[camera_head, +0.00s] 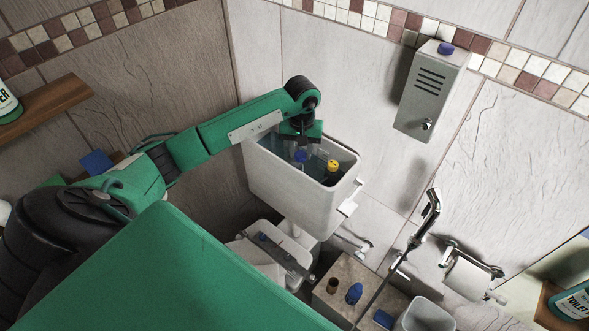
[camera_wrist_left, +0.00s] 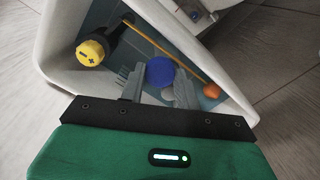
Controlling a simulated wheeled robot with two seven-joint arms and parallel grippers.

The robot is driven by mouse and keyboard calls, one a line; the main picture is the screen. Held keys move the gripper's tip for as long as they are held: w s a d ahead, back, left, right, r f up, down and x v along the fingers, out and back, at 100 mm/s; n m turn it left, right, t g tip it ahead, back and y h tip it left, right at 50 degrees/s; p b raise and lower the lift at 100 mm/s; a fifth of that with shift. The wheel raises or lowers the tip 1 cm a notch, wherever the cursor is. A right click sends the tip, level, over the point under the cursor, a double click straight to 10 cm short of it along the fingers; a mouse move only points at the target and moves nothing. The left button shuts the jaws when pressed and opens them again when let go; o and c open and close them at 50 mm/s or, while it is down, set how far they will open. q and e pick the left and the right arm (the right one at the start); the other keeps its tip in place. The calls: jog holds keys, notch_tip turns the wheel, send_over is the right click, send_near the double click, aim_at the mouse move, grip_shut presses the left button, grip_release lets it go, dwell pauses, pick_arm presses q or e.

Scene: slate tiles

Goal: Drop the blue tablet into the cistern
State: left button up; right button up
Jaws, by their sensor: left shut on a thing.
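The blue tablet (camera_head: 299,157) is a small round disc. In the left wrist view the tablet (camera_wrist_left: 160,70) shows between the two grey fingers of my left gripper (camera_wrist_left: 158,84). My left gripper (camera_head: 301,150) is shut on it and points down into the open top of the cistern. The white cistern (camera_head: 297,195) stands against the tiled wall with its lid off and water inside. Its pale rim (camera_wrist_left: 62,22) frames the left wrist view. The fingers partly hide the tablet's edge. My right gripper is not in view.
Inside the cistern are a black valve with a yellow cap (camera_wrist_left: 92,50), a thin yellow rod (camera_wrist_left: 165,50) and an orange ball (camera_wrist_left: 211,91). A metal dispenser (camera_head: 430,92) with a blue item on top hangs to the right. Below are a stone-topped box (camera_head: 345,275) and a paper roll (camera_head: 467,277).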

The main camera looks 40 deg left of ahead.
pick_arm(q)
jog(key=o, duration=1)
jog(key=shift+o, duration=0.2)
notch_tip(320, 180, up, 14)
jog(key=b, duration=0.3)
jog(key=shift+b, duration=0.4)
jog(key=shift+f, duration=0.1)
